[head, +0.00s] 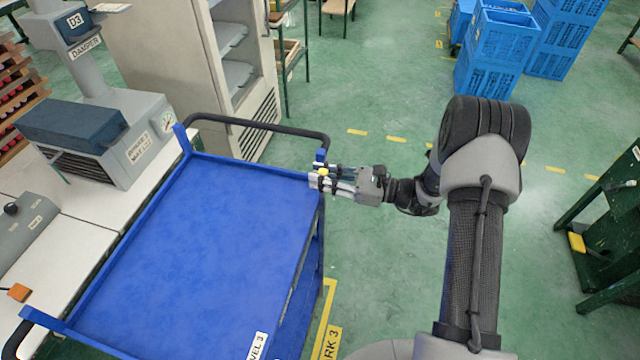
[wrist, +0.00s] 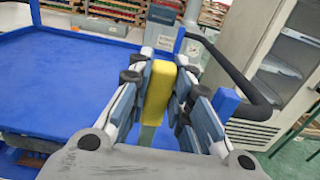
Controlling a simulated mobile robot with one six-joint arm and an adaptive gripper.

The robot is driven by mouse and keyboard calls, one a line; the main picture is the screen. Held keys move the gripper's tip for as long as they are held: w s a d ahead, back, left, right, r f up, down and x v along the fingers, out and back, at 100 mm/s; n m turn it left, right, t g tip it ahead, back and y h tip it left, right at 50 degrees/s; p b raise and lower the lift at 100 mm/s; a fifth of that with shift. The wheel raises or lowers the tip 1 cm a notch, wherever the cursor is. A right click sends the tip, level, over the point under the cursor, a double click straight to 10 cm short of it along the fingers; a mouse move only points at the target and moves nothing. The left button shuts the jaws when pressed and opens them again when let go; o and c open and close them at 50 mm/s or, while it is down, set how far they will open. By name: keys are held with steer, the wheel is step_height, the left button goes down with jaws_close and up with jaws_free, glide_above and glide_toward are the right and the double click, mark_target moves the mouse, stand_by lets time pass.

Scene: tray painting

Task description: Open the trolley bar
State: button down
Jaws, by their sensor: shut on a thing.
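The blue trolley (head: 200,230) stands at the left of the head view, its flat top empty. My gripper (head: 318,180) is at the trolley's far right corner, beside the blue corner post (head: 320,157). Its fingers are shut on a yellow block (head: 323,172). In the wrist view my gripper (wrist: 158,85) has the yellow block (wrist: 159,92) upright between its pads. The block looks like the grip of the trolley bar, but the bar itself is mostly hidden by the fingers, so I cannot tell its angle.
The trolley's black handle (head: 262,125) curves out at its far end. A white bench (head: 70,235) with grey machines runs along its left side. A fridge-like cabinet (head: 170,50) stands behind. Blue crates (head: 500,45) are stacked far right. Green floor (head: 390,270) is open right of the trolley.

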steer(key=shift+w+d, duration=0.3)
steer(key=shift+w, duration=0.45)
steer(key=c, duration=1.4)
jaws_free()
steer(key=shift+c, duration=0.2)
steer(key=v, duration=1.2)
steer(key=shift+c, duration=0.4)
